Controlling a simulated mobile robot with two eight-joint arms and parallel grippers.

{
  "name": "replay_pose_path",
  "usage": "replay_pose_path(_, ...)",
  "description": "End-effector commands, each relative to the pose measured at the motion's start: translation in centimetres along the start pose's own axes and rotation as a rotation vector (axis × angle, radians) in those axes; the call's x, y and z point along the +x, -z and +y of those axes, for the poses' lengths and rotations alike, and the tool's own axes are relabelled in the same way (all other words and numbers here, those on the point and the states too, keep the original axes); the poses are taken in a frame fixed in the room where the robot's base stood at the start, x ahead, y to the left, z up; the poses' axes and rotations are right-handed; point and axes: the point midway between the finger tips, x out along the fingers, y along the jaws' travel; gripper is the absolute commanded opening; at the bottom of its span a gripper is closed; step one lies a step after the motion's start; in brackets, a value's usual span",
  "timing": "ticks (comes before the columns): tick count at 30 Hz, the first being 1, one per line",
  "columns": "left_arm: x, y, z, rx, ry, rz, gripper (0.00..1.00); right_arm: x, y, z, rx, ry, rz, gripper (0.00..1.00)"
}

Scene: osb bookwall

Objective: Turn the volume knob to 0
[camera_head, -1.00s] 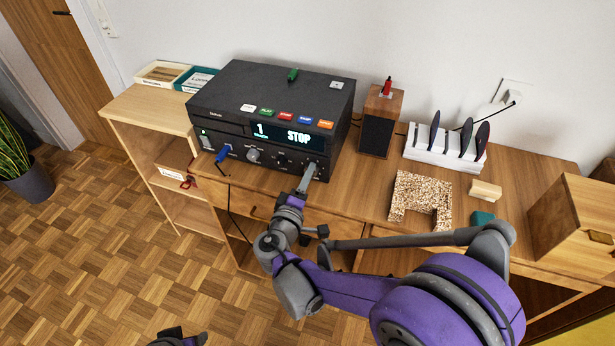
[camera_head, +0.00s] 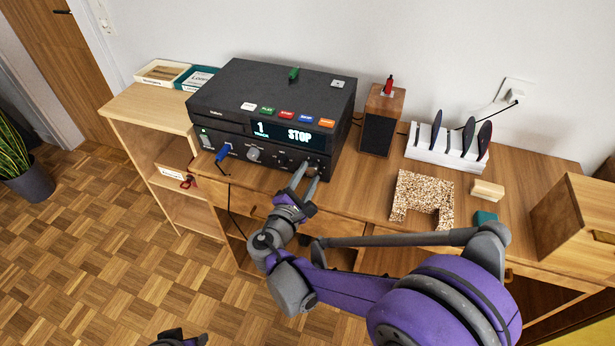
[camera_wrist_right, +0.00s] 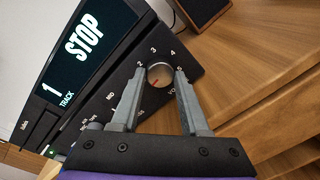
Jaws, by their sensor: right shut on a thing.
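The black player (camera_head: 265,110) stands on the desk with "1" and "STOP" on its display. The round volume knob (camera_wrist_right: 160,75) is on its front panel, with 2, 3, 4 and 5 printed around it and a short red mark on its face. My right gripper (camera_head: 311,168) is at the right end of the panel. In the right wrist view its two fingers (camera_wrist_right: 159,72) are on either side of the knob, shut on it. In the head view the fingers largely hide the knob. Part of my left gripper (camera_head: 178,338) shows at the bottom edge.
Another knob (camera_head: 254,154) and a blue plug (camera_head: 223,153) are left on the panel. A wooden speaker (camera_head: 380,122) stands right of the player. A white rack (camera_head: 443,160), a speckled U-shaped block (camera_head: 405,190) and small blocks lie farther right.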

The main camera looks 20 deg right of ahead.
Motion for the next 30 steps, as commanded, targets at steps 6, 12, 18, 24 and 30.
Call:
replay_pose_path(6, 0.39, -0.15, 0.0, 0.0, 0.0, -0.001, 0.5, -0.02, 0.12, -0.13, -0.203, 0.003, -0.012, 0.0)
replay_pose_path(12, 0.68, -0.27, 0.0, 0.0, 0.0, -0.003, 0.5, -0.02, 0.15, -0.13, -0.378, 0.003, -0.023, 0.0)
replay_pose_path(18, 0.91, -0.35, 0.0, 0.0, 0.0, -0.003, 0.5, -0.02, 0.15, -0.15, -0.521, 0.005, -0.032, 0.0)
replay_pose_path(24, 1.06, -0.41, 0.0, 0.0, 0.0, -0.004, 0.5, -0.02, 0.14, -0.16, -0.615, 0.006, -0.038, 0.0)
replay_pose_path(30, 1.13, -0.44, 0.0, 0.0, 0.0, -0.004, 0.5, -0.02, 0.13, -0.17, -0.663, 0.006, -0.041, 0.0)
